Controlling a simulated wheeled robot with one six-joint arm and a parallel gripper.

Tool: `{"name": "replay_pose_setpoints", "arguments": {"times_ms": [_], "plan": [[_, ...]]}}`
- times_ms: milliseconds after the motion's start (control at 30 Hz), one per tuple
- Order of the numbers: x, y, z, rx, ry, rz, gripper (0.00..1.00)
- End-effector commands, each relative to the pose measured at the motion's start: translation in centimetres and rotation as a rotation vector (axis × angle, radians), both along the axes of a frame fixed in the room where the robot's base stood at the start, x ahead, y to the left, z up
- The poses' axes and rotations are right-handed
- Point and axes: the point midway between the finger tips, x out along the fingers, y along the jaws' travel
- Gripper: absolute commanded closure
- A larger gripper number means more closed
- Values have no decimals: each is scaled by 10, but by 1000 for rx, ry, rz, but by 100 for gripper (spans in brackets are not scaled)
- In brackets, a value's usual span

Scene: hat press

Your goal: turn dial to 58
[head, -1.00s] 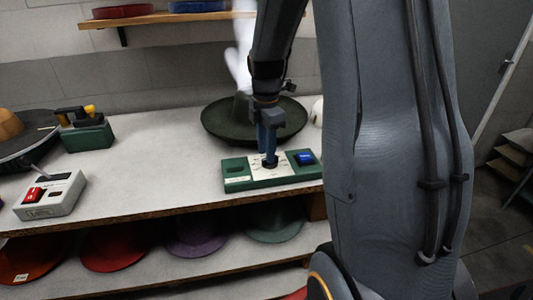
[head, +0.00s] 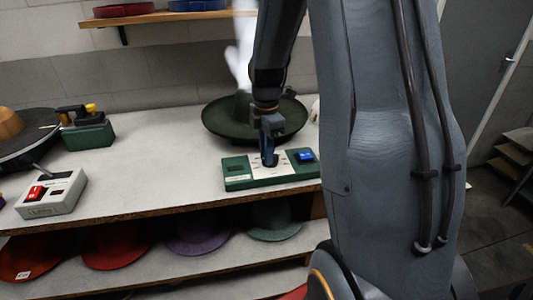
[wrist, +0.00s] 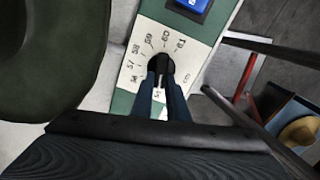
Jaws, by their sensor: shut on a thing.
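The dial (wrist: 161,66) is a dark round knob on a cream plate (wrist: 196,57) with printed numbers around it, 58 among them. The plate sits in the middle of a green panel (head: 236,183) on the workbench. My gripper (head: 269,158) points down onto the dial from above. In the wrist view its two fingers (wrist: 160,84) are shut on the dial, one on each side. The fingers hide part of the dial and the near part of the plate, so I cannot tell exactly where it points.
A blue switch (head: 305,156) is at the panel's right end. A dark green hat (head: 222,121) lies just behind the panel. A grey box with a red switch (head: 50,196) stands at the left. The bench between them is clear.

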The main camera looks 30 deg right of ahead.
Motion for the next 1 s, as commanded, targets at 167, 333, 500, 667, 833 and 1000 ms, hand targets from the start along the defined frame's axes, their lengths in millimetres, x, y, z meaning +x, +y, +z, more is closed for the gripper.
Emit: {"name": "replay_pose_setpoints", "arguments": {"times_ms": [167, 333, 500, 667, 833, 1000], "plan": [[0, 0, 1, 0, 2, -62, 100], [2, 0, 2, 0, 1, -176, 100], [4, -1, 2, 0, 1, -329, 100], [6, -2, 2, 0, 0, -482, 100], [8, -3, 2, 0, 1, -644, 100], [10, -5, 2, 0, 0, -805, 100]]}}
